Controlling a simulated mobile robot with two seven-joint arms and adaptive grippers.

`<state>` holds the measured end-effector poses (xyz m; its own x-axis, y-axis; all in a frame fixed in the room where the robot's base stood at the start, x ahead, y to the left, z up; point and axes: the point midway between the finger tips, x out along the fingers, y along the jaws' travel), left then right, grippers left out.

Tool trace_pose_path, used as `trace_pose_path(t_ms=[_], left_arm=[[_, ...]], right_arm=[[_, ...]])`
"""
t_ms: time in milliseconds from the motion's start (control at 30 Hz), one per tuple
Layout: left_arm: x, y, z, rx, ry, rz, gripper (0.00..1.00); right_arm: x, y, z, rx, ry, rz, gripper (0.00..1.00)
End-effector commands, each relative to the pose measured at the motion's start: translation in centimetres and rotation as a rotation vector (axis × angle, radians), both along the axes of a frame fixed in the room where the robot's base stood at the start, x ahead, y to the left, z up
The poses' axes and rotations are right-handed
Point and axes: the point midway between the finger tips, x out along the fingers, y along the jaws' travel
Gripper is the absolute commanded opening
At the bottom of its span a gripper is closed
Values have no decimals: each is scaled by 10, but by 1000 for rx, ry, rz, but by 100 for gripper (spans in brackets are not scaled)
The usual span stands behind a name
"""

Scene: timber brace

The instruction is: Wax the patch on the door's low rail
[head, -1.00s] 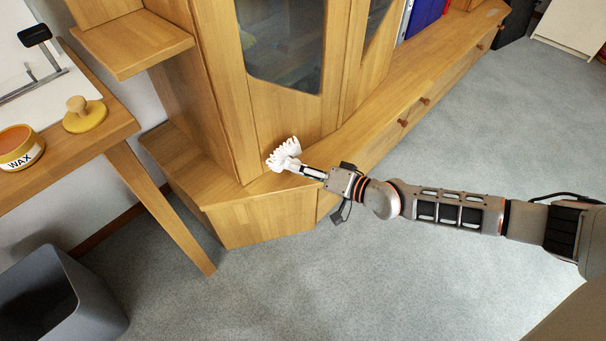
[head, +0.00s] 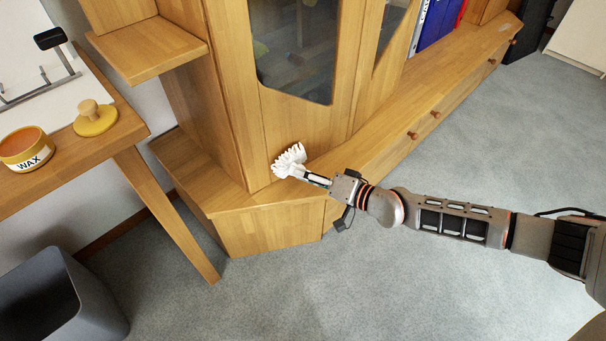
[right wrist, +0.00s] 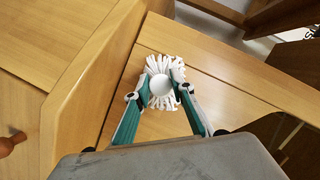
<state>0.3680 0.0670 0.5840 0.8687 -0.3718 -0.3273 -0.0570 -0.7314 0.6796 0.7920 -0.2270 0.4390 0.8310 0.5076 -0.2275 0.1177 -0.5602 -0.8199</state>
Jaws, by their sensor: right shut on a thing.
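My right gripper (head: 308,176) is shut on a white mop-like applicator (head: 290,160) with a ruffled fringe. In the right wrist view the gripper (right wrist: 160,92) grips its round white middle, and the white fringe (right wrist: 158,64) spreads around it. The applicator is at the low rail (head: 290,122) of the wooden cabinet's glazed door, just above the ledge. I cannot tell whether it touches the wood, and no patch shows apart from the plain grain. The open wax tin (head: 28,150) stands on the table at the left, its yellow knobbed lid (head: 95,118) beside it. My left gripper is not in view.
The wooden table (head: 128,128) is at the left, with a grey bin (head: 62,300) below it. The cabinet's low ledge (head: 400,120) with knobbed drawers runs to the right, bearing blue and red binders (head: 435,22). The carpet (head: 440,280) in front is clear.

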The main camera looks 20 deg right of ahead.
Motion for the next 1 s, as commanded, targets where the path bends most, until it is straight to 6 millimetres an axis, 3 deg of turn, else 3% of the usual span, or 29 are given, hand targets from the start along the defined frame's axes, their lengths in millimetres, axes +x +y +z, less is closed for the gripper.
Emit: trace_pose_path(t_ms=[1000], left_arm=[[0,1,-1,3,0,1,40]], right_arm=[[17,3,1,0,-2,0,6]])
